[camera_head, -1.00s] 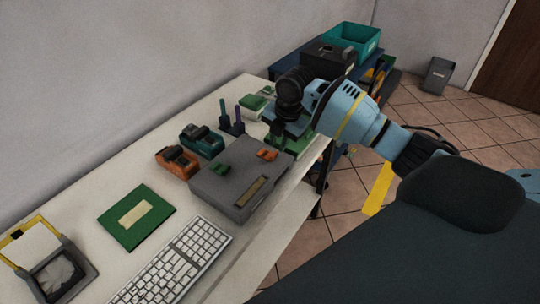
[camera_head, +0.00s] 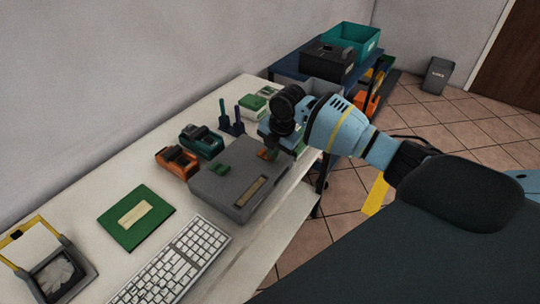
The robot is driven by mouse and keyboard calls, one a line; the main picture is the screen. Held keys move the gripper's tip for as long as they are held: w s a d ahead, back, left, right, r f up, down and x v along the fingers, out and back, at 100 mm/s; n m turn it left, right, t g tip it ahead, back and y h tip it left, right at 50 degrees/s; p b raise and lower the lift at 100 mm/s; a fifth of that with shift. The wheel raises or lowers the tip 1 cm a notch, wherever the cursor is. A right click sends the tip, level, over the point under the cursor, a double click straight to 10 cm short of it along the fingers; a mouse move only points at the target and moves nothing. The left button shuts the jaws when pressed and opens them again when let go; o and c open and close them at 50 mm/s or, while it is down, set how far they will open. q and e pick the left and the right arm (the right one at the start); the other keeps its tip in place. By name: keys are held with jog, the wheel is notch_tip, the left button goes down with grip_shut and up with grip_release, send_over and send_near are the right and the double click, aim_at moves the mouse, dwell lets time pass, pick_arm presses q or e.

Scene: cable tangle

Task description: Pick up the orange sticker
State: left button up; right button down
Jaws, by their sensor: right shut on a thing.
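The orange sticker (camera_head: 262,155) lies at the back right corner of the grey box (camera_head: 215,192) on the white table. My right gripper (camera_head: 272,150) is over that corner, pointing down, with its fingers at the sticker and partly hiding it. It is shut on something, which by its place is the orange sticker. The sticker appears to be still at the level of the box top. A green sticker (camera_head: 220,169) lies on the box's left part. My left gripper is not in view.
A keyboard (camera_head: 180,262) and a green pad (camera_head: 136,217) lie on the table (camera_head: 85,195). Orange (camera_head: 177,161) and teal (camera_head: 202,141) devices stand behind the grey box, with upright pens (camera_head: 238,117) nearby. A blue shelf with a teal bin (camera_head: 352,40) stands beyond.

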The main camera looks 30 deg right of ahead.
jog(key=shift+r, duration=0.1)
jog(key=shift+r, duration=0.35)
jog(key=v, duration=0.2)
jog(key=shift+w+r, duration=0.2)
jog(key=shift+r, duration=0.25)
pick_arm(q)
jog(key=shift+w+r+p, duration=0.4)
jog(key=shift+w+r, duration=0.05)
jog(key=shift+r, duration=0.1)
pick_arm(e)
jog(key=s+d+r, duration=0.1)
jog(key=s+d, duration=0.2)
jog(key=s, duration=1.2)
jog(key=shift+s, duration=0.35)
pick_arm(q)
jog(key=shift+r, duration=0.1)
pick_arm(e)
jog(key=shift+r, duration=0.25)
